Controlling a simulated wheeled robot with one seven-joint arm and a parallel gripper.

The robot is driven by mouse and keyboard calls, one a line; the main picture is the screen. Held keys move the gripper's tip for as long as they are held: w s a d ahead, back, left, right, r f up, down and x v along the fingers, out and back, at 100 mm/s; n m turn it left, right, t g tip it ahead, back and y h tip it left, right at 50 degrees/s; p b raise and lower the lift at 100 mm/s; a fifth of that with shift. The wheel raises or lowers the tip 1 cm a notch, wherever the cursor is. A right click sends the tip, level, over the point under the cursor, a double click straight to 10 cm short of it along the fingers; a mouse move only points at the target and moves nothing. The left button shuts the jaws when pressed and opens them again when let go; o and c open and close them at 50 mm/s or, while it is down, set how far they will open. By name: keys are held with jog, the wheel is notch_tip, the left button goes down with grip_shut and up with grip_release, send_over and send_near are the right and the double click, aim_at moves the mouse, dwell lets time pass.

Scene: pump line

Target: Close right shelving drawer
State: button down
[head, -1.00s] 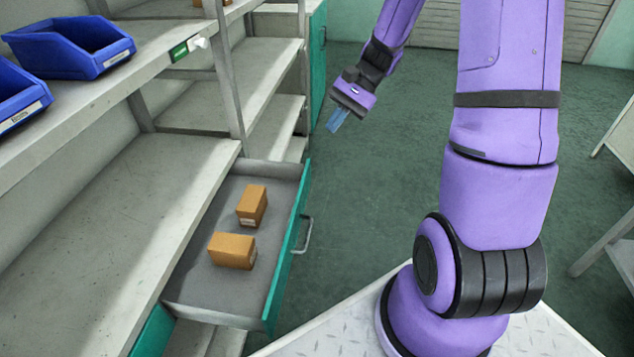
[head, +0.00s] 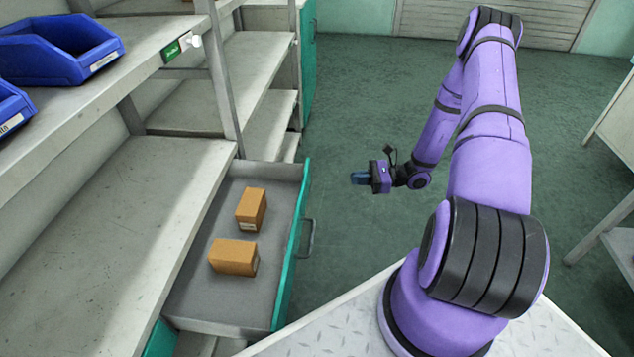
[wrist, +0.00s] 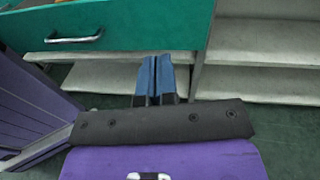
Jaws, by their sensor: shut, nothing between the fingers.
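The open shelving drawer (head: 210,290) is pulled out from the shelf on the left in the head view. It has a teal front panel (head: 292,245) with a metal handle (head: 308,239). Two brown boxes (head: 251,209) (head: 234,257) lie inside it. My gripper (head: 360,178) is shut and empty, to the right of the drawer front and apart from it, with its blue fingers pointing left. In the wrist view, the fingers (wrist: 156,76) are together below the teal drawer front (wrist: 150,25); the handle (wrist: 74,36) is at upper left.
Shelves (head: 110,230) with blue bins (head: 60,48) stand along the left. A teal cabinet side (head: 308,65) is farther back. Green floor (head: 350,110) between the drawer and my arm is clear. A grey table (head: 615,240) stands at the right.

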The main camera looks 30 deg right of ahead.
aim_at(308, 183)
notch_tip(308, 183, down, 4)
jog(key=m+t, duration=0.2)
jog(key=m, duration=0.1)
jog(key=shift+h, duration=0.4)
jog(key=x, duration=1.2)
jog(key=shift+w+a, duration=0.25)
jog(key=shift+w, duration=0.15)
jog(key=x, duration=2.3)
jog(key=shift+w+r, duration=0.15)
jog(key=shift+r, duration=0.15)
jog(key=shift+w+a+r+n, duration=0.1)
jog(key=shift+w+a+n, duration=0.2)
jog(key=shift+a, duration=0.15)
jog(key=shift+a+r, duration=0.1)
